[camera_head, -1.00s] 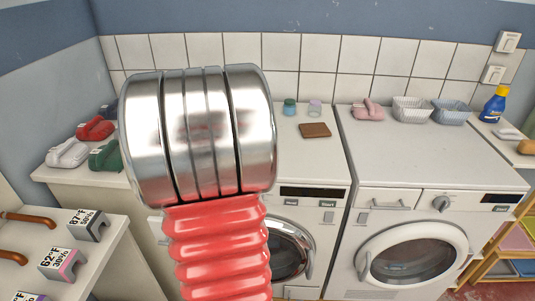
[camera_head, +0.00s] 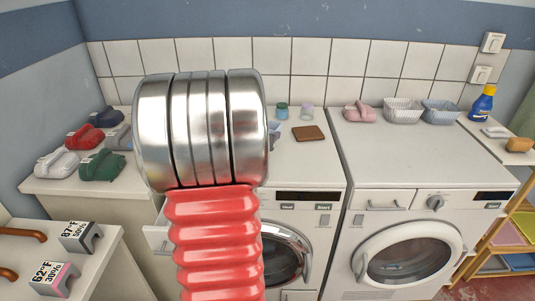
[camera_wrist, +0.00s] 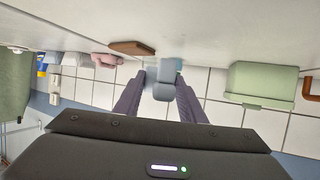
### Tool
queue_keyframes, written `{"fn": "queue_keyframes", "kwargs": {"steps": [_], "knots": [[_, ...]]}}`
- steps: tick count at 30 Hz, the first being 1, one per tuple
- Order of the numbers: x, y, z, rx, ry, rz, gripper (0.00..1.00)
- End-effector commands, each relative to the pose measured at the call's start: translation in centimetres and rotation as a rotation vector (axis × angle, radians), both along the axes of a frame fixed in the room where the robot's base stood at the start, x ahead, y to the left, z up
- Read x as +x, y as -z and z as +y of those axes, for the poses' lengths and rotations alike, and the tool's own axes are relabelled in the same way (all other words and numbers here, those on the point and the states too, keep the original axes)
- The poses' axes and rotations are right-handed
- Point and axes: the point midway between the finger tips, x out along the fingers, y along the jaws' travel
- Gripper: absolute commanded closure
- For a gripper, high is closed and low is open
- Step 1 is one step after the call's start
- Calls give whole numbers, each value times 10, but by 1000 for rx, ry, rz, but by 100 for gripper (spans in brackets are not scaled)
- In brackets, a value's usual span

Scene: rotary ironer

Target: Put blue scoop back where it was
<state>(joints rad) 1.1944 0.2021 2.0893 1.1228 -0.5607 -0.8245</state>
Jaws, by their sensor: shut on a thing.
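In the wrist view, my gripper (camera_wrist: 161,98) is shut on the light blue scoop (camera_wrist: 165,80), which sits between its two dark fingers, close to a pale surface. In the head view, my large silver and red arm hides the gripper. A small light blue piece (camera_head: 274,130) shows at the arm's right edge above the left machine's top; I cannot tell for sure that it is the scoop. A dark blue item (camera_head: 105,117), a red one (camera_head: 85,137), a white one (camera_head: 57,162) and a green one (camera_head: 102,166) lie on the left counter.
A brown block (camera_head: 308,133) and two small jars (camera_head: 282,110) stand on the left machine. A pink item (camera_head: 359,113) and two baskets (camera_head: 404,111) stand at the back of the right machine. Its front top is clear. A pale green box (camera_wrist: 263,83) shows in the wrist view.

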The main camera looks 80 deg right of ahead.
Motion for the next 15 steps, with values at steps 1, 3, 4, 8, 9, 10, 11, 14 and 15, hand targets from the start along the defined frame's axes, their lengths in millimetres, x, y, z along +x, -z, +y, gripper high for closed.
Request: {"fn": "queue_keyframes", "kwargs": {"steps": [1, 3, 4, 8, 9, 10, 11, 14, 15], "knots": [[-1, 11, 0, 5, 0, 4, 85], [0, 21, 0, 3, 0, 3, 85], [0, 24, 0, 2, 1, 1, 85], [-1, 31, 0, 0, 2, 1, 85], [-1, 32, 0, 0, 2, 1, 85], [-1, 31, 0, -1, 2, 0, 85], [-1, 31, 0, -1, 2, 0, 85], [-2, 31, 0, 0, 3, 0, 85], [-2, 31, 0, 0, 3, 0, 85]]}}
